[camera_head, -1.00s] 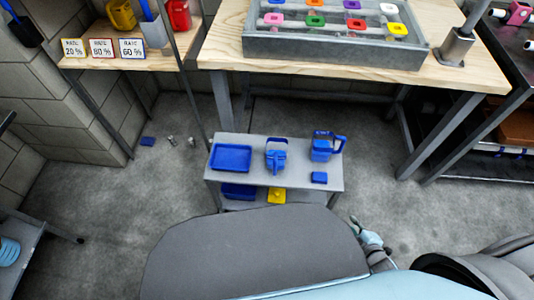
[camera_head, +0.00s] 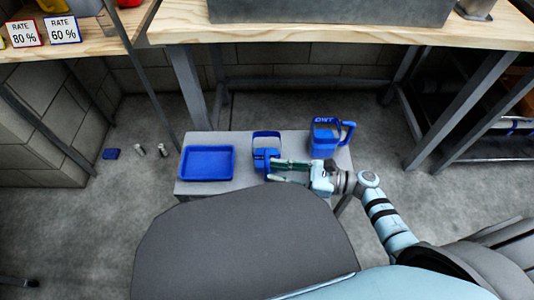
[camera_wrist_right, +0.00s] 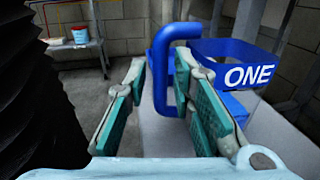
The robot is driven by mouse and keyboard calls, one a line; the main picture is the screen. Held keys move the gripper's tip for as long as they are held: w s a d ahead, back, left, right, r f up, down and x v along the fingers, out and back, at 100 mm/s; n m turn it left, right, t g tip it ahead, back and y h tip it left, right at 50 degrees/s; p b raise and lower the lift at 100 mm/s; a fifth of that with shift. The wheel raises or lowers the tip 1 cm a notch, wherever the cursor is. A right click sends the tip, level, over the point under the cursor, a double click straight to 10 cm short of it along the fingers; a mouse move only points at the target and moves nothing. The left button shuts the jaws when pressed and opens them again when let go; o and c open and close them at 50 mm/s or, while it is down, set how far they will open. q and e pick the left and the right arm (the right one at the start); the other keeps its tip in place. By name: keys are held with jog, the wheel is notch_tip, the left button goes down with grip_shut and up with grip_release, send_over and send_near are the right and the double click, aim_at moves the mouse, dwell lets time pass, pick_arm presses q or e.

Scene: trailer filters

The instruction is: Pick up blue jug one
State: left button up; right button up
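Blue jug one (camera_head: 266,156) stands in the middle of the small grey table, and its "ONE" label shows in the right wrist view (camera_wrist_right: 248,76). My right gripper (camera_head: 272,171) reaches in from the right beside this jug. In the right wrist view its teal-padded fingers (camera_wrist_right: 168,100) are open, with the jug's blue handle (camera_wrist_right: 163,70) between or just beyond them. I cannot tell whether a finger touches the handle. A second blue jug (camera_head: 326,138) stands to the right, behind my right wrist. My left gripper is not in view.
A blue tray (camera_head: 207,163) lies on the left of the grey table (camera_head: 200,140). A wooden workbench (camera_head: 350,30) stands behind it.

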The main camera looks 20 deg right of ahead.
aim_at(267, 169)
jog(key=x, duration=0.3)
jog(key=shift+w+a, duration=0.1)
jog(key=shift+a, duration=0.1)
grip_shut()
jog(key=shift+r, duration=0.15)
